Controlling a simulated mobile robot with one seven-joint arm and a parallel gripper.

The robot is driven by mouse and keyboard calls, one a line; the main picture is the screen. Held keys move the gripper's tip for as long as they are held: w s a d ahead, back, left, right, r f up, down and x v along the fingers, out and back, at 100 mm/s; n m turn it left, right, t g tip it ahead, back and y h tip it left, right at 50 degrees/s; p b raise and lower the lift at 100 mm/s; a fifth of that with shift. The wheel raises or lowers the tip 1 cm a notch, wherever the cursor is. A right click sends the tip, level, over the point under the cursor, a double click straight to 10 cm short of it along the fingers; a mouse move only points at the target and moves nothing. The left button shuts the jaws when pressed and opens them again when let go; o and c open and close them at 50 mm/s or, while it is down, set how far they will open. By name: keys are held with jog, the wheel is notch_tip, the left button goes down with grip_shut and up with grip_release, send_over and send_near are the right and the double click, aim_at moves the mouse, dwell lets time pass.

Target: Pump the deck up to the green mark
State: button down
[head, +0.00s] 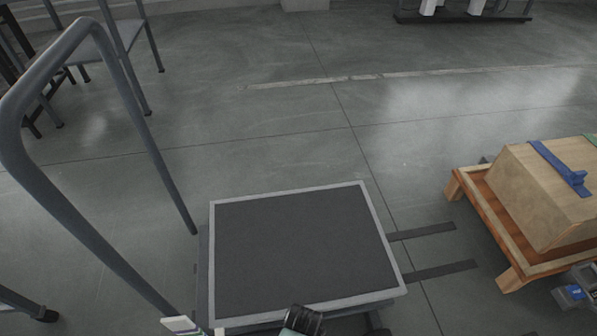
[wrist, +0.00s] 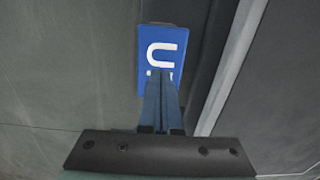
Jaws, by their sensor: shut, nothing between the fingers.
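The lift's dark deck (head: 290,245) with a pale grey rim stands low at the bottom centre of the head view. Its tall grey push handle (head: 75,225) rises at the left. A small pale strip with a bit of green (head: 183,325) shows at the deck's near left corner, cut off by the frame; no clear green mark can be read. In the wrist view my gripper (wrist: 164,88) is shut and empty, its fingertips over the lower part of a blue plate (wrist: 150,45) with a white U-shaped sign. Contact cannot be told.
A wooden crate (head: 535,195) with blue straps sits on an orange-brown pallet (head: 480,215) at the right. Two dark strips (head: 440,270) lie on the floor between deck and pallet. Chairs (head: 95,50) stand at the upper left. The floor beyond the deck is clear.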

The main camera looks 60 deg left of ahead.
jog(key=shift+f, duration=0.15)
dwell(0.3)
jog(key=shift+f+b, duration=2.65)
jog(key=shift+f, duration=0.55)
notch_tip(320, 180, up, 7)
jog(key=p, duration=0.7)
jog(key=shift+f, duration=0.15)
jog(key=shift+f, duration=0.15)
jog(key=shift+f+b, duration=2.7)
jog(key=shift+f, duration=0.45)
notch_tip(320, 180, up, 7)
jog(key=p, duration=0.6)
jog(key=shift+f+p, duration=0.2)
jog(key=shift+p, duration=0.2)
jog(key=shift+f, duration=0.15)
